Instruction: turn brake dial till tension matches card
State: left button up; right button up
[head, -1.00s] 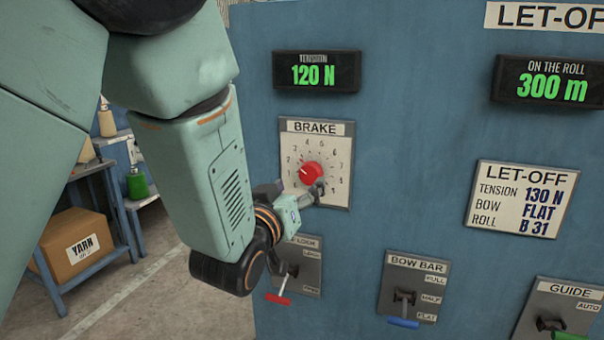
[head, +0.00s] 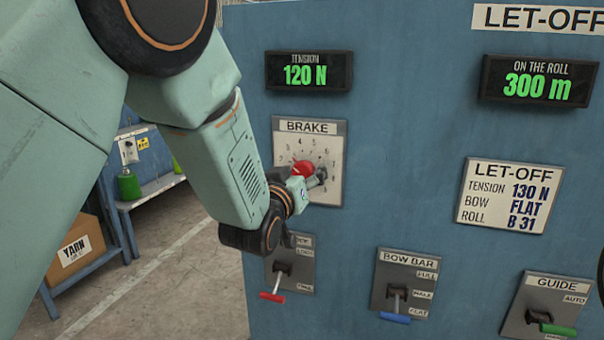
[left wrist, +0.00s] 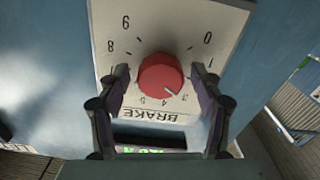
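The red brake dial (head: 303,168) sits on a white numbered plate (head: 333,190) under the BRAKE label. In the left wrist view the dial (left wrist: 160,74) has its pale pointer between 3 and 4. My left gripper (left wrist: 161,72) is open, one finger on each side of the dial, with gaps on both sides. In the head view my left gripper (head: 316,180) covers the dial's lower right. The tension display (head: 308,72) reads 120 N. The LET-OFF card (head: 507,195) shows tension 130 N, bow FLAT, roll B 31. My right gripper is not in view.
Below the dial are a red-handled lever (head: 278,281), the blue-handled BOW BAR lever (head: 397,300) and the green-handled GUIDE lever (head: 545,322). A roll display (head: 538,82) reads 300 m. A shelf with a YARN box (head: 80,248) stands left of the blue panel.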

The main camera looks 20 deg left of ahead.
pick_arm(q)
jog(key=shift+w, duration=0.1)
jog(key=c, duration=1.1)
jog(key=shift+o, duration=0.2)
jog(key=shift+r+m, duration=0.1)
jog(key=shift+m, duration=1.3)
jog(key=o, duration=1.2)
jog(key=shift+c, duration=0.2)
jog(key=shift+s, duration=0.2)
